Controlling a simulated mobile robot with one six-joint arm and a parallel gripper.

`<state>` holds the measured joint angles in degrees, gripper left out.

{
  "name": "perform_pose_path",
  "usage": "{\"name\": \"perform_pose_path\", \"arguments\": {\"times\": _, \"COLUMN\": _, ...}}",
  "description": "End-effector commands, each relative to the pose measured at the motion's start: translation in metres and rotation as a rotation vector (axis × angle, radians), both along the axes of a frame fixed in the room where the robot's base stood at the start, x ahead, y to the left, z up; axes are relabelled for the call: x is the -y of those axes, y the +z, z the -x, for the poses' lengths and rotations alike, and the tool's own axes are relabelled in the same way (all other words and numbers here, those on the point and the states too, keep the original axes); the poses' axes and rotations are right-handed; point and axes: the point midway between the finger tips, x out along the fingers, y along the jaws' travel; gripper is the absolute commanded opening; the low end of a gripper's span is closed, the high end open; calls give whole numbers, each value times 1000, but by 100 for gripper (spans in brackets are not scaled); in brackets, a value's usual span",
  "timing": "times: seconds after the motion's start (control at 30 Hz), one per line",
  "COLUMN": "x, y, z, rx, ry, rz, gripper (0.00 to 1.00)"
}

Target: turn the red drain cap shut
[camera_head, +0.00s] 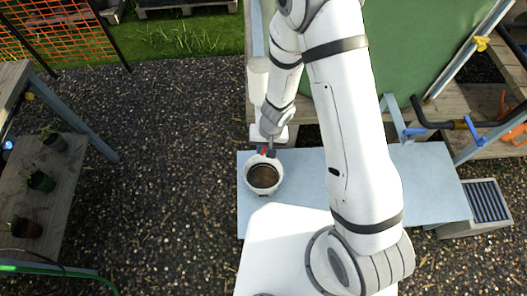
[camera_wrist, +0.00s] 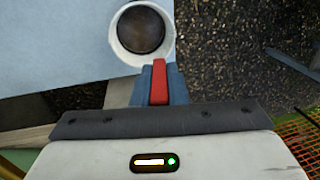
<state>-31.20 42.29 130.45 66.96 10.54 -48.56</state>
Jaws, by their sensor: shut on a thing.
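The red drain cap (camera_wrist: 158,82) shows as a narrow red bar in the wrist view. A bit of its red (camera_head: 263,153) also shows in the head view, partly hidden by my fingers. My gripper (camera_wrist: 159,85) has its blue-grey fingers on either side of the red bar, shut on it. In the head view my gripper (camera_head: 268,149) reaches down at the upper edge of a white round container (camera_head: 250,186). The part of the cap behind the fingers is hidden, so I cannot tell how far it is turned.
The white container holds something dark brown and stands on a pale blue surface (camera_head: 304,180). A green panel (camera_head: 420,45) stands at the upper right. A wooden bench with small pots (camera_head: 41,181) is at the left. Open gravel (camera_head: 175,110) lies between.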

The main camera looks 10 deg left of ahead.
Motion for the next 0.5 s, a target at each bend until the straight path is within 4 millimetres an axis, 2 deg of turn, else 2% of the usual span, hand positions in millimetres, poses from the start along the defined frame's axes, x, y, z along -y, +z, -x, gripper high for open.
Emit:
{"name": "perform_pose_path", "arguments": {"times": 0.03, "x": 0, "y": -10, "z": -1, "rx": -1, "ry": -3, "rz": -22, "gripper": 0}}
{"name": "perform_pose_path", "arguments": {"times": 0.5, "x": 1, "y": -11, "z": -1, "rx": -51, "ry": -2, "rz": -239, "gripper": 0}}
